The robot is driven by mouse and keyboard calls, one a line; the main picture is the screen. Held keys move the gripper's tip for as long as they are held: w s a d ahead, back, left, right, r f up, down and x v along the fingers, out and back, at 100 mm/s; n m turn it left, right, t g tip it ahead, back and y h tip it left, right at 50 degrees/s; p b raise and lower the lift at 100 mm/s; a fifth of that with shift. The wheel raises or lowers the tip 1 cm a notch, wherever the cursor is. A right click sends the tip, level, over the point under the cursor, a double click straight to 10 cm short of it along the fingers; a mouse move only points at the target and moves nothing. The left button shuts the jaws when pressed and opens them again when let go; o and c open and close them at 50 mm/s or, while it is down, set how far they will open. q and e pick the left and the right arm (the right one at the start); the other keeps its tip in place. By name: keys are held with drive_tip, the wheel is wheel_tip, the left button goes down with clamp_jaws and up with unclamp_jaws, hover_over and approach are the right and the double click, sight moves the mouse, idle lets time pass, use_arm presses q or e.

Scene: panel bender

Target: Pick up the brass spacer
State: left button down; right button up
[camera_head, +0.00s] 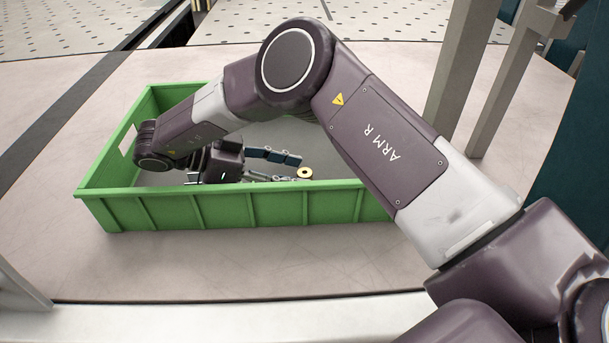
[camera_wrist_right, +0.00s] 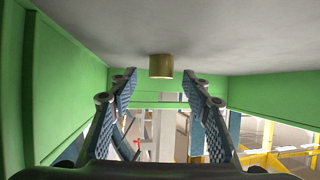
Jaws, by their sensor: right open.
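The brass spacer (camera_head: 305,172) is a short brass ring with a dark hole. It sits inside the green crate (camera_head: 240,208), near the front wall, on the grey floor of the crate. My right gripper (camera_head: 293,168) is down in the crate, lying low and pointing right, with its fingers apart and empty. In the right wrist view the spacer (camera_wrist_right: 161,66) is centred just beyond and between the fingertips (camera_wrist_right: 159,80), with a gap on each side. The front wall hides part of the lower finger. My left gripper is not in view.
The crate's walls rise around my gripper, the front wall close by. Grey posts (camera_head: 503,85) stand at the right, and a perforated metal surface (camera_head: 250,17) lies behind.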

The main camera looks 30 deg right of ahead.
sight(301, 172)
drive_tip(key=x, duration=0.3)
drive_tip(key=shift+w+d+f, duration=0.1)
drive_tip(key=shift+c, duration=0.2)
drive_tip(key=shift+c, duration=1.2)
clamp_jaws()
